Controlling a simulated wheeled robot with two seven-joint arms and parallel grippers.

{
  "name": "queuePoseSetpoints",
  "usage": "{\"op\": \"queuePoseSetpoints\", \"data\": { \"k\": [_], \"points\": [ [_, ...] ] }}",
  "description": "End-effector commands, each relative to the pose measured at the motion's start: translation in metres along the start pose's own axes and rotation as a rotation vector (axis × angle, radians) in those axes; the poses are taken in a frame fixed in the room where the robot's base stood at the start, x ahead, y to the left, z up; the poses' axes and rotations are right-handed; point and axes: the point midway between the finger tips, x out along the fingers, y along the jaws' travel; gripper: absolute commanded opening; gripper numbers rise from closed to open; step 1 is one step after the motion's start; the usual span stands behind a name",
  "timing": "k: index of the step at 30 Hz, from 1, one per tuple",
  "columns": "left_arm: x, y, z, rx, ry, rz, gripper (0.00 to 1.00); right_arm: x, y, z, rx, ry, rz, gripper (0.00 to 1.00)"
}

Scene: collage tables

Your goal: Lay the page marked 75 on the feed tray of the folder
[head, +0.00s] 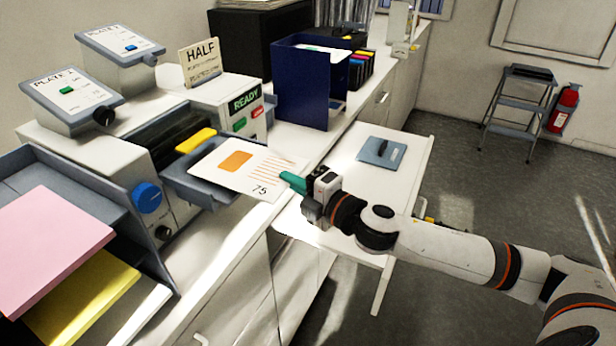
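The page marked 75 (232,178) is white, with an orange block, thin orange lines and the number 75 near its right corner. It lies nearly level over the blue-grey feed tray (178,180) of the folder (185,120), and its right part reaches out past the tray. I cannot tell whether the page touches the tray. My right gripper (290,181) has teal fingertips at the page's right edge and appears shut on it. The folder has a READY panel (246,98), a HALF sign (201,57) and a blue knob (147,197). My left gripper is out of view.
A rack (135,235) with pink and yellow sheets stands at the front left. A dark blue open box (302,90) stands on the counter. A white side table (405,165) holds a blue-grey clipboard (382,152).

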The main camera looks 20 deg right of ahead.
Motion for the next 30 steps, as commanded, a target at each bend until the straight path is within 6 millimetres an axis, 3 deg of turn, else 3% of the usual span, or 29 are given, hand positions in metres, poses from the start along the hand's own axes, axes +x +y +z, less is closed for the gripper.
{"op": "queuePoseSetpoints", "data": {
  "k": [5,15,29,30],
  "points": [
    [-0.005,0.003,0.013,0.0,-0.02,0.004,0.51,0.022,0.002,0.006,0.002,-0.001,-0.002,0.0],
    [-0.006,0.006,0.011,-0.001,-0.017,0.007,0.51,0.053,0.008,0.014,0.0,-0.001,-0.001,0.0],
    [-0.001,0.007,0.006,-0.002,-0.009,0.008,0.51,0.053,0.016,0.014,-0.001,-0.001,0.0,0.0],
    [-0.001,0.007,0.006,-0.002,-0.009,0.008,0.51,0.053,0.016,0.014,-0.001,-0.001,0.0,0.05]
  ]
}}
